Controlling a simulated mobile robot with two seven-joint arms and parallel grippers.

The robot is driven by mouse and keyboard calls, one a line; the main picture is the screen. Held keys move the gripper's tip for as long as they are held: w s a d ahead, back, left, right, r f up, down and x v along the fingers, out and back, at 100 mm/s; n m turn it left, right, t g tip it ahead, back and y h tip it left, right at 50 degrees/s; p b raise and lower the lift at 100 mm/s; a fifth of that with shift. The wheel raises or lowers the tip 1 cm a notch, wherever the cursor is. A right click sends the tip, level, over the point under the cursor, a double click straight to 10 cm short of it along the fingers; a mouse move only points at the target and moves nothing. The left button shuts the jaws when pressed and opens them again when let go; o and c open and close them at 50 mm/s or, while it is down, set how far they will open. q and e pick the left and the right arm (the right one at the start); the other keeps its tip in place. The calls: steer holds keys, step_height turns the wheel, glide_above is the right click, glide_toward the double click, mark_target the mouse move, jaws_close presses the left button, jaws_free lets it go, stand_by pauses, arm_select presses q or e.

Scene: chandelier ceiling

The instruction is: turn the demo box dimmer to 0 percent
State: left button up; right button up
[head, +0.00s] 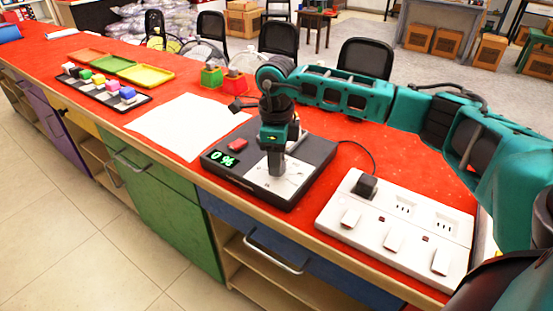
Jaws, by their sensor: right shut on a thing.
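The demo box (251,196) is a dark, flat unit on the red counter, with a light metal plate (290,178) on its right part. Its green display (222,160) reads 0 %. A red button (238,146) sits on its top behind the display. My right gripper (275,172) points straight down over the metal plate and is shut on the dimmer knob. The knob itself is hidden behind the fingers. My left gripper is not in view.
A white socket strip (395,225) with switches and a black plug (365,186) lies right of the demo box. White paper (188,125) lies to its left. Red and green containers (212,77) stand behind. A dark tray of coloured blocks (105,88) is farther left.

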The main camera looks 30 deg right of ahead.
steer(key=shift+n, duration=0.6)
steer(key=shift+r, duration=0.1)
steer(key=o, duration=1)
steer(key=shift+o, duration=0.2)
step_height(320, 180, up, 13)
